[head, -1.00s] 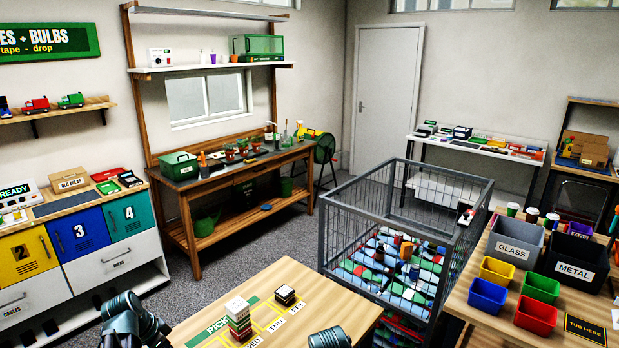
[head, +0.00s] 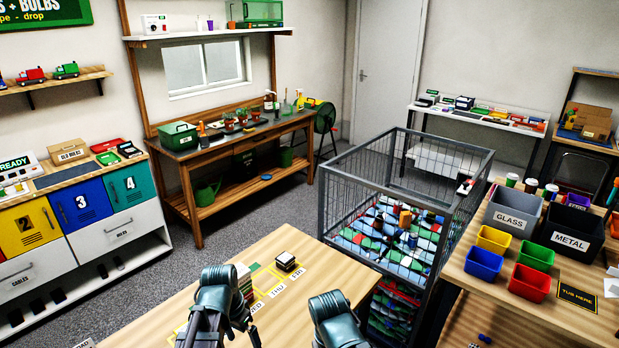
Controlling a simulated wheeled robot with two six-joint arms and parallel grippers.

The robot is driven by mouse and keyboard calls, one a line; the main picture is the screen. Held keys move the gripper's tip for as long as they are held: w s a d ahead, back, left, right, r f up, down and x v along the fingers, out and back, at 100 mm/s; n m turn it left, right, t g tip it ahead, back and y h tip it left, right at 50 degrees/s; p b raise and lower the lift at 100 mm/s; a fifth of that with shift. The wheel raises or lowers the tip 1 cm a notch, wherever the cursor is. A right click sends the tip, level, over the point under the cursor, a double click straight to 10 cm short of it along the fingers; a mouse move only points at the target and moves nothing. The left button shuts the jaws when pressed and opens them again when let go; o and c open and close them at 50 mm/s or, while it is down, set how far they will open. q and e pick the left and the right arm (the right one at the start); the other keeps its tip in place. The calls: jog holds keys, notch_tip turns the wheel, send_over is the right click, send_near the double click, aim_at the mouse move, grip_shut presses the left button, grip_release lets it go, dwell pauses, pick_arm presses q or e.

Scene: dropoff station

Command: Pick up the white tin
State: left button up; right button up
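I cannot make out a white tin for certain. A stack of flat items with a pale top (head: 243,270) stands on the near wooden table (head: 330,268), partly hidden by my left arm. Some small pale containers with dark lids (head: 531,185) stand behind the bins on the right-hand table; they are too small to identify. Dark teal parts of my left and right arms show at the bottom edge, over the near table.
A grey wire cage (head: 325,205) full of mixed packs stands beyond the near table. Grey GLASS (head: 510,222) and black METAL (head: 572,241) bins and small coloured bins crowd the right-hand table. A small dark stack (head: 286,262) sits on the near table.

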pick_arm(q)
jog(key=s+d+n+y, duration=0.1)
jog(key=s+d+y, duration=0.1)
jog(key=s+d, duration=0.5)
jog(key=shift+s+d+n, duration=0.25)
jog(key=shift+d+n, duration=0.15)
jog(key=shift+d, duration=1.1)
